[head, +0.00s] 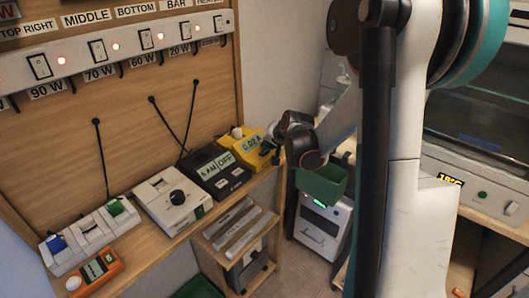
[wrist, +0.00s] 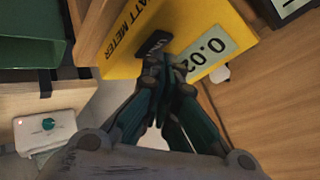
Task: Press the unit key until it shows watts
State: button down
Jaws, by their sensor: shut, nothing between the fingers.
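The yellow watt meter (head: 258,152) sits at the right end of the wooden shelf. It also fills the upper middle of the wrist view (wrist: 120,62). Its display (head: 252,142) seems to read 0.02 with a letter like A after it; in the wrist view the display (wrist: 212,52) shows 0.02, with its end cut off by my fingers. The dark unit key (wrist: 152,43) is beside the display. My gripper (wrist: 165,66) is shut and empty, with its fingertips right at the key; I cannot tell whether they touch it. In the head view, my gripper (head: 272,146) is at the meter's front.
Left of the meter stand a black device with a display (head: 215,168), a white dial box (head: 172,198) and an orange meter (head: 95,271). A switch strip (head: 75,62) runs along the back board.

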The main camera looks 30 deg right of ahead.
aim_at(267, 152)
jog(key=shift+r, duration=0.5)
jog(key=shift+r+p, duration=0.15)
jog(key=shift+p, duration=0.2)
jog(key=shift+r+p, duration=1.65)
jog(key=shift+r, duration=0.75)
